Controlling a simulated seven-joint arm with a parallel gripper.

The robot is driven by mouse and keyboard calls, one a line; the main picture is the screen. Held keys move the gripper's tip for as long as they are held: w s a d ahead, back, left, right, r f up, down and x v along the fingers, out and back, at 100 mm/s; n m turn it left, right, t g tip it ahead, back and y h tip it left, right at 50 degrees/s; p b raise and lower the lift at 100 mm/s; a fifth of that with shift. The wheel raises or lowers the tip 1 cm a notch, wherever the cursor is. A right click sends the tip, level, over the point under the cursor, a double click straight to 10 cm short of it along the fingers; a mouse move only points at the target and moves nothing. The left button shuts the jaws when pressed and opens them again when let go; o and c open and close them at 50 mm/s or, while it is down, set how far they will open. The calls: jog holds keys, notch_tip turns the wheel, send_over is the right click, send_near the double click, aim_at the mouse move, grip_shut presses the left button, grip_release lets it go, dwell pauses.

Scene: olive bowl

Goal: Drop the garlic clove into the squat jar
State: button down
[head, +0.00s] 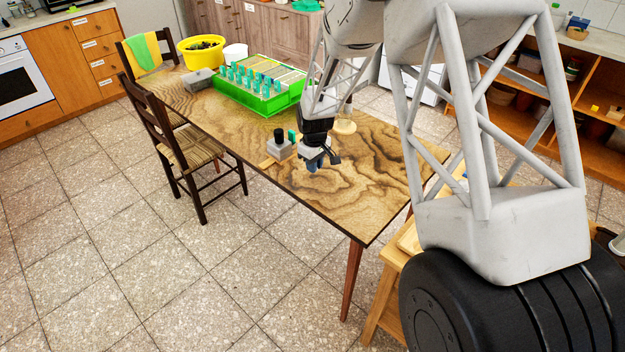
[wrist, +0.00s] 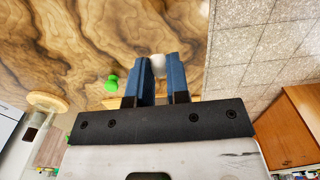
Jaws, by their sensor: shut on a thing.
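My gripper (head: 314,167) is over the near part of the wooden table, with its blue fingers pointing down. In the wrist view the two fingers (wrist: 157,68) are close together on a small whitish piece, which looks like the garlic clove (wrist: 157,61); only its end shows between the tips. The clove cannot be made out in the head view.
A grey block with a black knob (head: 280,149) sits left of my gripper, with a small green item (head: 292,135) beside it. A green crate (head: 255,101) with teal-topped rows and a grey box (head: 198,80) stand farther back. The table's front (head: 345,205) is clear.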

jog(key=w+d+r, duration=0.3)
jog(key=w+d, duration=0.2)
jog(key=w, duration=0.6)
jog(key=w+d+r, duration=0.4)
jog(key=w+d, duration=0.1)
jog(key=w, duration=0.7)
jog(key=w+d+r, duration=0.3)
jog(key=w+d, duration=0.3)
jog(key=w, duration=0.5)
jog(key=shift+w+r, duration=0.3)
jog(key=shift+w, duration=0.05)
jog(key=shift+f, duration=0.15)
jog(key=shift+f, duration=2.8)
jog(key=c, duration=1)
grip_release()
jog(key=shift+r, duration=3.85)
